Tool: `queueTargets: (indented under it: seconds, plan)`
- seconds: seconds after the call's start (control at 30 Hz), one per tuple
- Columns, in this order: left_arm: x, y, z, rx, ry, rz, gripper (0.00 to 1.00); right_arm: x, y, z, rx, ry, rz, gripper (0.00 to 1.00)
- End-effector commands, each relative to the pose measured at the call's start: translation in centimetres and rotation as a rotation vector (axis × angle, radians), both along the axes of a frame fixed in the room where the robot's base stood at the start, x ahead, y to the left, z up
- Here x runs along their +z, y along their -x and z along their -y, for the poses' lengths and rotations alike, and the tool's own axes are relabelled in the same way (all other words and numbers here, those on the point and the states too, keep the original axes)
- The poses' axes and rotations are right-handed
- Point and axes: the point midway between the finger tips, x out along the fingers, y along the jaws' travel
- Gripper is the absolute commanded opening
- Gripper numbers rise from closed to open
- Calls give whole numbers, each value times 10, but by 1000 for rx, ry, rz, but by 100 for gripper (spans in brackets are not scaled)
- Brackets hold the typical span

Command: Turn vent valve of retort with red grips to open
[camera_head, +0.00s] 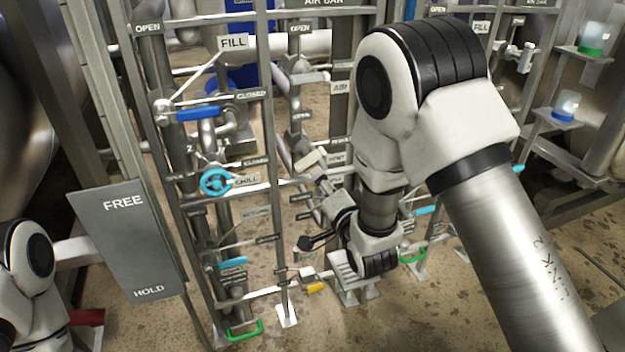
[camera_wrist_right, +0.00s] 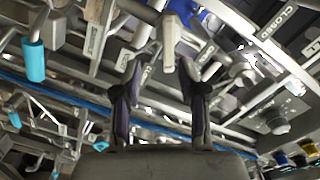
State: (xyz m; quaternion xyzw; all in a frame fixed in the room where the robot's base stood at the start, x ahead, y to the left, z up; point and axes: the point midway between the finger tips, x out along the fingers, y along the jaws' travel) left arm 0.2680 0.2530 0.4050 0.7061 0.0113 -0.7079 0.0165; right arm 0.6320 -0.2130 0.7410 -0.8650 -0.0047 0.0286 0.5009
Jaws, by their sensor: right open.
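My right gripper (camera_head: 314,216) is open and reaches down and left among the pipes in front of the middle labelled frame. In the right wrist view its two dark fingers (camera_wrist_right: 158,80) stand apart. A pale handle (camera_head: 310,160) is just above the gripper in the head view. A red piece (camera_head: 87,317) shows at the lower left, partly hidden. I cannot make out which valve is the vent valve. My left gripper is out of view.
A pipe frame with OPEN and CLOSED labels carries a blue lever (camera_head: 198,114), a blue round handle (camera_head: 215,181) and a green handle (camera_head: 245,331). A grey FREE/HOLD panel (camera_head: 125,245) stands at left. My right arm hides much of the right side.

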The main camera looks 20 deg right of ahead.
Motion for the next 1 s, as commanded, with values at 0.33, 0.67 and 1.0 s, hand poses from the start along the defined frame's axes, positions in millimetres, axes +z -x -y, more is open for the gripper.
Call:
queueTargets:
  seconds: [0.33, 0.67, 1.0]
  plan:
    - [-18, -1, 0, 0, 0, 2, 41, 10, -37, 0, -3, 0, 49, 42]
    - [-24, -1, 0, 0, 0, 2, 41, 11, -81, -1, -3, 2, 45, 42]
    - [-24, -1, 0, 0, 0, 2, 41, 11, -82, -1, -2, 2, 44, 0]
